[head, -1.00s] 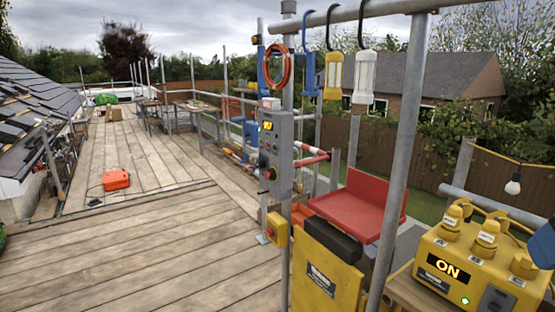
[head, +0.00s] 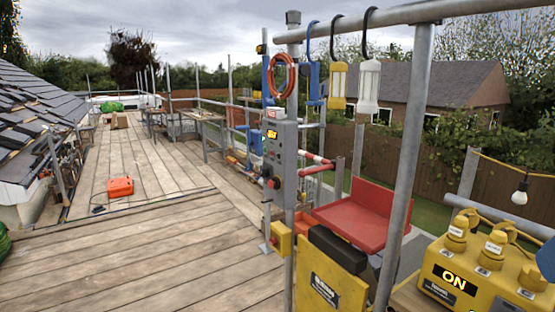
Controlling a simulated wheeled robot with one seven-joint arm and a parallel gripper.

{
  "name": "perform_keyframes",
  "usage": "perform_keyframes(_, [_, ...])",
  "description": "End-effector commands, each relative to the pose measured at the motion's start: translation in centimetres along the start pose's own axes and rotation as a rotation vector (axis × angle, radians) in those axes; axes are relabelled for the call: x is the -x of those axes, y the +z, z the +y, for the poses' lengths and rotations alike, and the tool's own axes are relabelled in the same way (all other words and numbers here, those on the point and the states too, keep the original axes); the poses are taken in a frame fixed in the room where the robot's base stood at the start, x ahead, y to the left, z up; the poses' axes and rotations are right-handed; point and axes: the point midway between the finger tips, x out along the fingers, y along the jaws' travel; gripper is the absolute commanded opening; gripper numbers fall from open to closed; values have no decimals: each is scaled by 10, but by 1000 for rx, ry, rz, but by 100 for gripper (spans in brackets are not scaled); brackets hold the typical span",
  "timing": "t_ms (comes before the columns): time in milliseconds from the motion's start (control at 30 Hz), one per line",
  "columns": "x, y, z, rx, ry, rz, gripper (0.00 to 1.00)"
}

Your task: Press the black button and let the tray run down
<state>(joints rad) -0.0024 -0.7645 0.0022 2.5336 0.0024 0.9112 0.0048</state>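A grey control box (head: 281,160) is fixed to an upright scaffold pole in the middle of the head view. It has a small lit amber display and a red knob or button (head: 273,183) low on its left side. A black button cannot be made out clearly at this size. A red tray (head: 368,214) with a raised back stands right of the box, behind a yellow panel (head: 328,285) topped by a black block (head: 338,248). The tray looks empty. My gripper is not in view.
A yellow power box (head: 452,275) reading ON stands at the lower right. Lamps (head: 368,85) and an orange cable coil (head: 281,75) hang from the rail. A grey pole (head: 403,160) stands in front, right of the tray. The plank deck (head: 130,255) at left is mostly clear.

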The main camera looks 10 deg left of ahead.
Motion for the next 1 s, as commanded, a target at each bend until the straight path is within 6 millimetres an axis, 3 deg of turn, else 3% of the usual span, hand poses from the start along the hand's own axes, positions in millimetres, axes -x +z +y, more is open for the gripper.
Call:
perform_keyframes(100, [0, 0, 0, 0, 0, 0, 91])
perform_keyframes(133, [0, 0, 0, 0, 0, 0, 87])
perform_keyframes(500, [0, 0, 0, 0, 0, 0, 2])
perform_keyframes(1000, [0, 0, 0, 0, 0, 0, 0])
